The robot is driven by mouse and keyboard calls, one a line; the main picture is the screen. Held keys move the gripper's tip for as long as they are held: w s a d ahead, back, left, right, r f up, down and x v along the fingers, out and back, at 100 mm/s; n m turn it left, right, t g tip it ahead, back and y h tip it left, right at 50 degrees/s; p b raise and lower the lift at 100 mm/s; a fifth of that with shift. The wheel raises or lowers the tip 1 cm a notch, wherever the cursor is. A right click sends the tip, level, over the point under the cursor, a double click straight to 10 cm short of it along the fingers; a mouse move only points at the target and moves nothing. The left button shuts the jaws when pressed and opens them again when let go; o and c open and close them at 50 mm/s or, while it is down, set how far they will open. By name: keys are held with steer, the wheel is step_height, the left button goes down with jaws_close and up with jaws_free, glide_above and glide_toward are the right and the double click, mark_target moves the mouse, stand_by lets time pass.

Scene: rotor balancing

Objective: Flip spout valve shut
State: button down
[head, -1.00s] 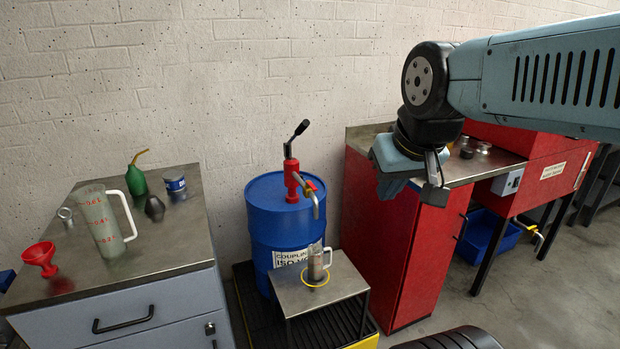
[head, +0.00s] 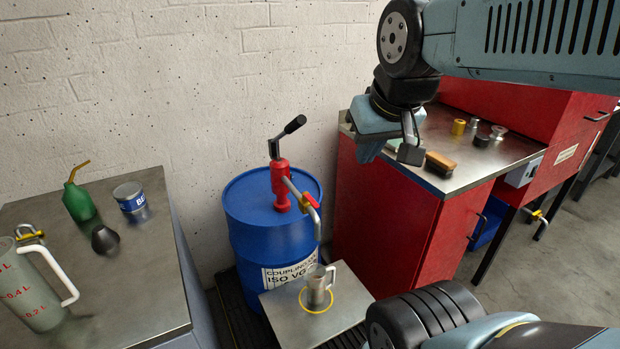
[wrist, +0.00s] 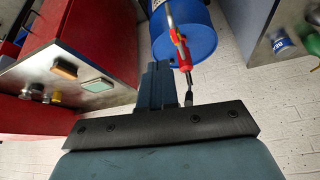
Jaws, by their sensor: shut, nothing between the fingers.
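The spout valve (head: 308,202) is a small brass body with a red lever on the curved grey spout of the red hand pump (head: 279,185). The pump stands on the blue drum (head: 250,225), its black-tipped handle raised. The red lever lies roughly along the spout; its exact setting is too small to tell. My gripper (head: 368,154) is shut and empty, up and to the right of the spout, apart from it. The wrist view shows the closed fingers (wrist: 159,85), with the pump and drum beyond. A clear measuring jug (head: 317,288) stands below the spout.
The jug is on a low metal stand (head: 345,312) within a yellow ring. A red cabinet (head: 385,205) with a brush (head: 440,164) and small parts is to the right. A bench (head: 150,285) with a green oil can (head: 79,202) and blue tin (head: 130,197) is left.

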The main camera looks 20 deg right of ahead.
steer(key=shift+w, duration=0.2)
steer(key=shift+w+d, duration=0.1)
steer(key=shift+w, duration=0.05)
steer(key=w+d+f+m+g+y, duration=0.3)
steer(key=w+d+f+m+y, duration=0.1)
steer(key=w+f+m, duration=0.4)
steer(key=w+d+f+m+g+y, duration=0.4)
steer(key=w+d+f+m, duration=0.3)
steer(key=w, duration=0.5)
steer(key=shift+w+f+m+y, duration=0.4)
